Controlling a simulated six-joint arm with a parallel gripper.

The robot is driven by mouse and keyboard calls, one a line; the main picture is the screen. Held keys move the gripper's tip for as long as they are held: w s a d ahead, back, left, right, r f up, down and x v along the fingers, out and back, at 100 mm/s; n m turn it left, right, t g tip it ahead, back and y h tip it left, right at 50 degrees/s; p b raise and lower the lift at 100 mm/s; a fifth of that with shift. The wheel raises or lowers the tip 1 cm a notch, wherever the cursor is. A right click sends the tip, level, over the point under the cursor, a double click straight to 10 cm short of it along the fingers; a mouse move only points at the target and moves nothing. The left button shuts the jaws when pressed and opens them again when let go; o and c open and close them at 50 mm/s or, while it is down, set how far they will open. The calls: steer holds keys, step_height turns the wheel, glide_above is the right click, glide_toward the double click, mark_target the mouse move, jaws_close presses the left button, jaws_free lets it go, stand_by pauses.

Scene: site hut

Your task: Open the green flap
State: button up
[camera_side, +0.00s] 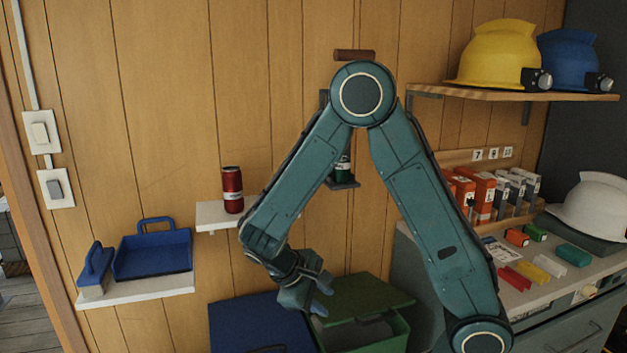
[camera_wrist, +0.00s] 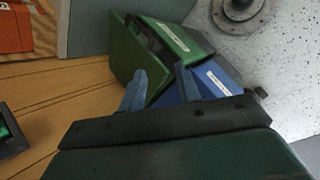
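The green flap (camera_side: 362,296) is the lid of a green bin (camera_side: 392,334) at the bottom middle of the side view. The flap stands ajar, with a gap between it and the bin. In the wrist view the flap (camera_wrist: 127,55) is tilted away from the bin, with a dark opening beside the white label. My gripper (camera_side: 321,296) is at the flap's left edge, pointing down, its fingers apart. In the wrist view my gripper (camera_wrist: 160,87) has one finger overlapping the flap's near edge. I cannot tell whether it touches. Nothing is held.
A blue bin (camera_side: 262,323) stands left of the green one. A white shelf (camera_side: 140,291) bears a blue dustpan (camera_side: 152,255). A red can (camera_side: 232,190) stands on a small shelf above. A bench (camera_side: 525,303) with several coloured blocks is at right.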

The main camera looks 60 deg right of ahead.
step_height(320, 180, up, 10)
steer(key=s+a+t+y, duration=0.2)
steer(key=t+y, duration=0.1)
steer(key=t, duration=0.1)
steer(key=shift+s+a+m, duration=0.3)
steer(key=shift+s+m, duration=0.05)
steer(key=shift+m, duration=0.05)
stand_by(0.5)
steer(key=shift+r, duration=0.2)
stand_by(0.3)
steer(key=s+a+r+t+y, duration=0.3)
steer(key=s+a+r+t, duration=0.1)
steer(key=s+r, duration=0.3)
steer(key=shift+s+r+t, duration=0.3)
steer(key=shift+r+t, duration=0.1)
steer(key=shift+t, duration=0.4)
